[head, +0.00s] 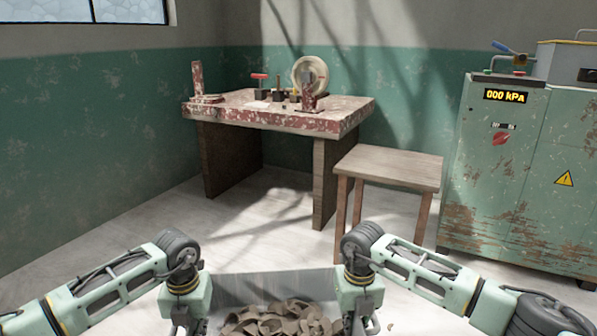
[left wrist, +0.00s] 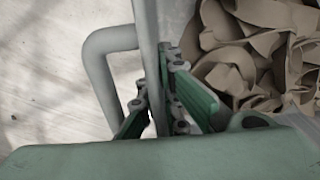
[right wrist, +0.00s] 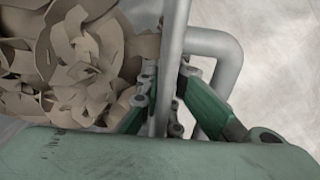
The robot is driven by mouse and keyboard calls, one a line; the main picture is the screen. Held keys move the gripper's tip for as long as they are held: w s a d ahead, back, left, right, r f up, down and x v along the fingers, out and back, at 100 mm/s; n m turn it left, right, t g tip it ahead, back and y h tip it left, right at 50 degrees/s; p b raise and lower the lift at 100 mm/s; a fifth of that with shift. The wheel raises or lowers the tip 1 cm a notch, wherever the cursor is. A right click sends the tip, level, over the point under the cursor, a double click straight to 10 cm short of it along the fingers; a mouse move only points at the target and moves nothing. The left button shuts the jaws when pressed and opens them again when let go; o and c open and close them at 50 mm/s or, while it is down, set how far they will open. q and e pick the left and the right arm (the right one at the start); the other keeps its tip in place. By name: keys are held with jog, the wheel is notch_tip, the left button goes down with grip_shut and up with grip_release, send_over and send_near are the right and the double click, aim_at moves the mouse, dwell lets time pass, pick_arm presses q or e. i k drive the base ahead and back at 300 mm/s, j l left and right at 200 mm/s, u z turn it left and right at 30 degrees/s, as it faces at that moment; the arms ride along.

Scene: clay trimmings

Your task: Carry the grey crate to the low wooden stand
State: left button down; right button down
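The grey crate (head: 270,286) is at the bottom centre of the head view, full of curled brown clay trimmings (head: 285,319). Its near part is cut off by the frame. My left gripper (left wrist: 160,95) has its fingers on both sides of the crate's left wall, closed against it beside a grey loop handle (left wrist: 97,65). My right gripper (right wrist: 168,95) is closed the same way on the right wall, beside another handle (right wrist: 222,65). Whether the crate touches the floor cannot be told. The low wooden stand (head: 390,165) is ahead and slightly right, its top bare.
A worn red-topped workbench (head: 250,113) with tools and a round wheel stands behind the stand's left side. A green, rusty cabinet (head: 490,170) with a pressure display stands to the right. The pale floor (head: 255,235) between crate and furniture is clear.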

aim_at(394, 162)
jog(key=i, duration=1.25)
jog(key=i+z, duration=0.15)
jog(key=z, duration=0.25)
jog(key=i+z, duration=0.15)
jog(key=z, duration=0.3)
